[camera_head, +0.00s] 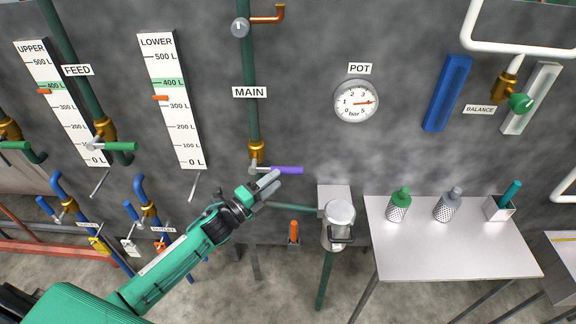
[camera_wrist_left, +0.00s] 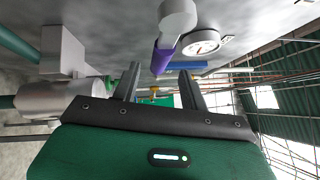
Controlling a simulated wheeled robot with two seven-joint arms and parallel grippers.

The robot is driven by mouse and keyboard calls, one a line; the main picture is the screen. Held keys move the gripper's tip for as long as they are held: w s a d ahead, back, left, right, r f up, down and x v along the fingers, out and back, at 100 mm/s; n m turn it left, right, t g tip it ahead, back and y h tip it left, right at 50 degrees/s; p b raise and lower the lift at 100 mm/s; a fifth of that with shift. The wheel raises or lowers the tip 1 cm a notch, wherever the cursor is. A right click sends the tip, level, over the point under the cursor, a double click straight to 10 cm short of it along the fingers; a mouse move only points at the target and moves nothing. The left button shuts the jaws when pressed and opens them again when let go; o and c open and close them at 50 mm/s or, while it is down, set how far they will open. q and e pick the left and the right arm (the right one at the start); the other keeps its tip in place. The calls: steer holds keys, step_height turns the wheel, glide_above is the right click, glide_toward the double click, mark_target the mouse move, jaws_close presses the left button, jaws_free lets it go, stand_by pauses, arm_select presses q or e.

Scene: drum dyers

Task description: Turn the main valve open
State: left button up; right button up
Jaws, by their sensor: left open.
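The main valve has a brass body (camera_head: 255,152) on the green pipe under the MAIN label (camera_head: 249,92). Its purple lever handle (camera_head: 287,170) points right, crosswise to the vertical pipe. In the left wrist view the purple handle (camera_wrist_left: 163,58) shows ahead, in line with the gap between my fingertips. My left gripper (camera_head: 272,182) is open and empty, just below the handle in the head view; it also shows in the left wrist view (camera_wrist_left: 159,72). I cannot tell whether the fingers touch the handle. My right gripper is not in view.
The pot (camera_head: 340,215) stands close right of my left gripper. A round gauge (camera_head: 356,101) is on the wall above it. A white table (camera_head: 450,250) at right holds bottles and a cup. Green-handled feed valves (camera_head: 120,146) and blue outlet pipes (camera_head: 139,188) are at left.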

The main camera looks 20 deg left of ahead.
mark_target(285, 171)
arm_select(q)
steer(key=p+x, duration=0.1)
steer(key=x, duration=0.4)
steer(key=shift+w+r+p, duration=0.1)
steer(key=shift+p, duration=0.25)
steer(key=shift+w+d, duration=0.25)
steer(key=shift+w, duration=0.15)
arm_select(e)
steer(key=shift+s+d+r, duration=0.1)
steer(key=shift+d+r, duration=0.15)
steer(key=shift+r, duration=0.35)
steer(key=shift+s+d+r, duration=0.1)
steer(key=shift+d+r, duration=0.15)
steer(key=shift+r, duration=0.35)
arm_select(q)
steer(key=c, duration=0.9)
jaws_close()
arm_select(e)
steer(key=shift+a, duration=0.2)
